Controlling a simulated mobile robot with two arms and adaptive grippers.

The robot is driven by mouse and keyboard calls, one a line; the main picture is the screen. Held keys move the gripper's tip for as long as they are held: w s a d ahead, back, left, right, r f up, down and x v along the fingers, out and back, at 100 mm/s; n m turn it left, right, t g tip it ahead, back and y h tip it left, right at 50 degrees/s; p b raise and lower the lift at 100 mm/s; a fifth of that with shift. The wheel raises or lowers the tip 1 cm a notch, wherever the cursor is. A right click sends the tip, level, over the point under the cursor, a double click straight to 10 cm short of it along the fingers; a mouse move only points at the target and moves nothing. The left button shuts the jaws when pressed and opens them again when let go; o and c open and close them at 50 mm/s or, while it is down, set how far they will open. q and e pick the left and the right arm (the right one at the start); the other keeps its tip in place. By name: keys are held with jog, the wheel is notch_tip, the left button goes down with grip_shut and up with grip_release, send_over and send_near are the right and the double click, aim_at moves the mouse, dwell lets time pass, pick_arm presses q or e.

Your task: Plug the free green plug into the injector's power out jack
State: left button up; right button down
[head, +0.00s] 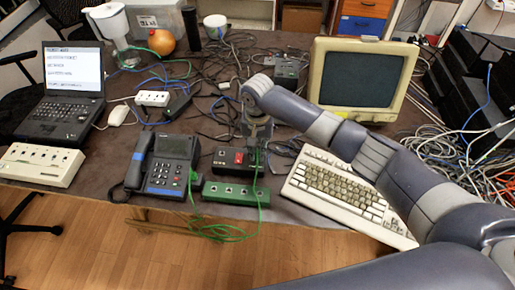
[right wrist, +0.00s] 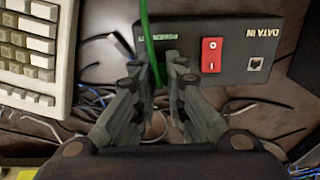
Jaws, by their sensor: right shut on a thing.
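The injector (head: 226,160) is a black box with a red switch, between the phone and the keyboard. In the right wrist view the injector (right wrist: 258,48) shows a "DATA IN" label beside a port and a partly covered "POWER" label. My right gripper (head: 258,138) is over the injector's right end. In the wrist view my right gripper (right wrist: 161,72) is shut on the green plug, which its fingers hide. The green cable (right wrist: 148,35) runs away from between the fingertips. The power out jack is hidden, so I cannot tell whether the plug touches it. My left gripper is out of view.
A green box with several ports (head: 236,193) stands in front of the injector near the table edge. A desk phone (head: 163,163) is at left, a keyboard (head: 335,187) at right. A monitor (head: 362,78) and tangled cables lie behind. Green cable loops over the front edge.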

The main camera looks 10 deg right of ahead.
jog(key=c, duration=1.5)
grip_release()
jog(key=shift+f, duration=0.1)
jog(key=shift+c, duration=0.2)
notch_tip(320, 180, up, 12)
jog(key=shift+s+f, duration=0.1)
